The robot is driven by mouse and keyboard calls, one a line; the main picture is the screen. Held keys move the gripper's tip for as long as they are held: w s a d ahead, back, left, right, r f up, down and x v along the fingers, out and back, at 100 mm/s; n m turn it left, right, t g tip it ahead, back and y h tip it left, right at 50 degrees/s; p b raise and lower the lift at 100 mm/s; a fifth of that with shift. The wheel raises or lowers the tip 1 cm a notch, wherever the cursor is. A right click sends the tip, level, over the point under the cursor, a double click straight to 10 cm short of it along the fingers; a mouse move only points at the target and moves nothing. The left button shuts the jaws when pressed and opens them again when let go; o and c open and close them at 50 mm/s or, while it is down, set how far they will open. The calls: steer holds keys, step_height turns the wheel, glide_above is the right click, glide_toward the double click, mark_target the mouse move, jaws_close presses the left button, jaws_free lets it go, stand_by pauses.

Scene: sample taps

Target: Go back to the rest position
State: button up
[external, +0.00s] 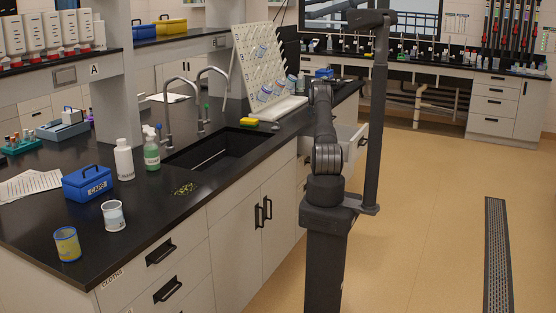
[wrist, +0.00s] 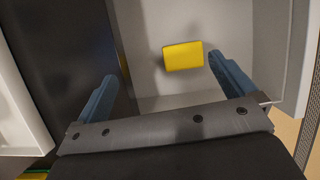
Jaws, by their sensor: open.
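My gripper (wrist: 163,72) is open in the wrist view, with its two blue fingers wide apart and nothing between them. It is above an open, pale drawer (wrist: 270,60). A yellow block (wrist: 183,56) lies inside the drawer, beyond the fingertips and apart from them. In the external view, my arm stands at the counter's right side beside the open drawer (external: 349,140). My gripper cannot be made out there, and the drawer's inside is mostly hidden.
The black counter (external: 150,215) holds a sink (external: 208,150), a yellow sponge (external: 249,121), a white drying rack (external: 262,65), a blue box (external: 87,184), two bottles and two cups. The tan floor (external: 430,220) to the right is clear.

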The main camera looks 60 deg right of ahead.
steer(key=w+a+r, duration=0.5)
steer(key=w+r, duration=0.3)
steer(key=r, duration=0.2)
steer(key=w+a+f, duration=0.1)
steer(key=w+a, duration=0.8)
steer(key=a, duration=0.1)
steer(key=shift+a+f, duration=0.2)
steer(key=shift+f, duration=0.1)
